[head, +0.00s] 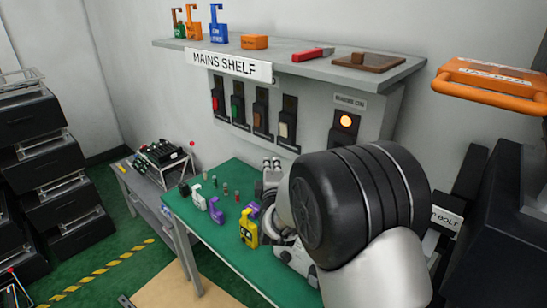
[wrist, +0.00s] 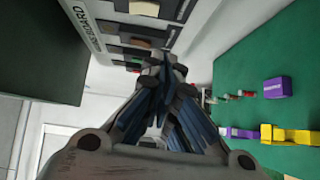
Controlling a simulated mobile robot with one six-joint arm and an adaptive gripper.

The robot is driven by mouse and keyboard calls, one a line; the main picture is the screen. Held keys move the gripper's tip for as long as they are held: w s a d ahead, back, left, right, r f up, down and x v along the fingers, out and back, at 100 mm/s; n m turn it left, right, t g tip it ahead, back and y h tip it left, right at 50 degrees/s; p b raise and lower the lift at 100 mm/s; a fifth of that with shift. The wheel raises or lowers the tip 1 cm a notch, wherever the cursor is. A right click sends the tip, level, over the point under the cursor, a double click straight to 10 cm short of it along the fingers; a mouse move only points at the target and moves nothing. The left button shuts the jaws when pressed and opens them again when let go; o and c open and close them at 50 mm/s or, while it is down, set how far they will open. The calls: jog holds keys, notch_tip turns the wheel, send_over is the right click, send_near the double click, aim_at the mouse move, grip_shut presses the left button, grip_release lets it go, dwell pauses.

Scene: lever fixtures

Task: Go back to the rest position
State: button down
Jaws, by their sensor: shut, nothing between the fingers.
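My gripper (wrist: 168,68) is shut and empty in the wrist view, its fingers together. It points toward the wall, beside the switch panel and above the level of the green table (wrist: 235,60). In the head view my own dark arm joint and pale link cover the right part of the table and hide most of the gripper. The panel under the shelf carries a red lever (head: 215,103), a green lever (head: 237,108), a brown lever (head: 259,118) and a white lever (head: 284,129). An orange lamp (head: 346,121) glows to their right.
The mains shelf (head: 290,55) holds padlocks, an orange box (head: 254,42) and a red-handled item (head: 312,54). A yellow padlock (head: 248,230) and purple ones stand on the table. An orange-topped stand (head: 490,85) is at right. Black bins (head: 55,180) stand at left.

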jog(key=s+d+r+m+g, duration=0.35)
jog(key=s+d+m, duration=0.2)
jog(key=s, duration=0.35)
jog(key=s+d+r+m+g, duration=0.35)
jog(key=s+d+r, duration=0.2)
jog(key=s, duration=0.25)
jog(key=s+d+f+m+g, duration=0.2)
jog(key=s+d+f+m, duration=0.1)
jog(key=s, duration=0.6)
jog(key=s+d+f+m+g+h+b, duration=0.1)
jog(key=s+d+f+m+g, duration=0.1)
jog(key=s, duration=0.7)
jog(key=s+d+f+m+g+h, duration=0.1)
jog(key=s+d+f+m, duration=0.2)
jog(key=s, duration=0.7)
jog(key=shift+d+f+m+g+b, duration=0.35)
jog(key=shift+f+m, duration=0.2)
jog(key=shift+m, duration=0.45)
jog(key=shift+w, duration=0.1)
